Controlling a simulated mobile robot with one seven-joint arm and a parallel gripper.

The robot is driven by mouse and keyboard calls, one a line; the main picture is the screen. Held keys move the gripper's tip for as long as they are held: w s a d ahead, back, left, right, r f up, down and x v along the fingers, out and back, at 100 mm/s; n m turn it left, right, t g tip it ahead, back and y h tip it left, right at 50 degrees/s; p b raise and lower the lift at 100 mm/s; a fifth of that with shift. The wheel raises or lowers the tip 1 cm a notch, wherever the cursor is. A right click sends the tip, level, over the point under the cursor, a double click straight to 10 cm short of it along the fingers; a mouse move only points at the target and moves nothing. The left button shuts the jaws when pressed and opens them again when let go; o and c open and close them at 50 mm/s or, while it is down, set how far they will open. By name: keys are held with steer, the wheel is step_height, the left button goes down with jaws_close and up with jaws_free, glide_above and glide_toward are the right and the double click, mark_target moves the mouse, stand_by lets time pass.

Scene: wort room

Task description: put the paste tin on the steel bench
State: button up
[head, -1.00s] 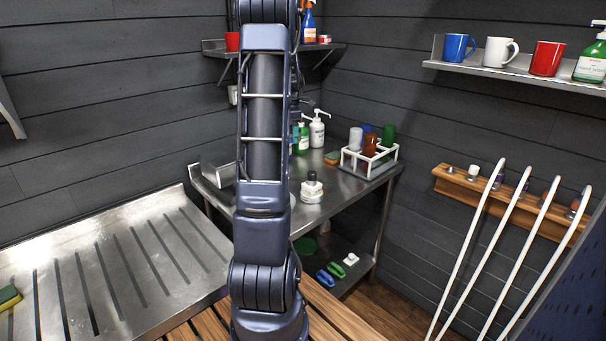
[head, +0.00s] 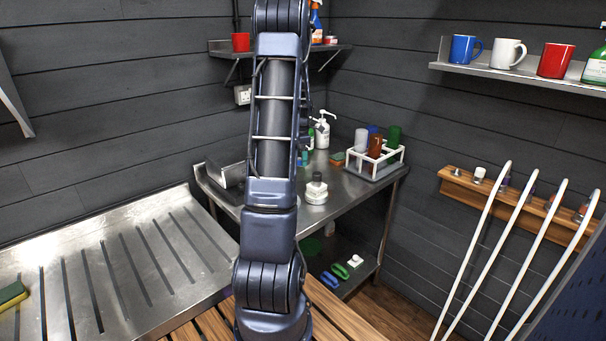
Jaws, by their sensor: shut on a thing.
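The steel bench (head: 347,193) stands in the corner, with a bare patch of its top at the front right. My arm rises through the middle of the head view and covers the bench's left middle. I cannot make out a paste tin.
A white rack of bottles (head: 376,160) and a white pump bottle (head: 322,134) stand at the bench's back. A slotted steel drainboard (head: 110,265) lies left. Shelves hang above, one with mugs (head: 508,52).

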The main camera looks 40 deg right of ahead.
glide_toward(302, 179)
steer(key=a+f, duration=0.1)
steer(key=s+a+f, duration=0.1)
steer(key=f, duration=0.1)
steer(key=s+a+f, duration=0.1)
steer(key=f, duration=0.1)
steer(key=shift+s+f, duration=0.1)
steer(key=shift+s, duration=0.15)
steer(key=shift+w+d, duration=1.25)
steer(key=shift+d, duration=0.1)
steer(key=shift+w+d+f, duration=0.15)
steer(key=shift+f, duration=0.4)
steer(key=shift+f, duration=0.15)
steer(key=o, duration=1.5)
steer(key=shift+o, duration=0.2)
step_height(302, 179, up, 12)
steer(key=shift+r, duration=0.15)
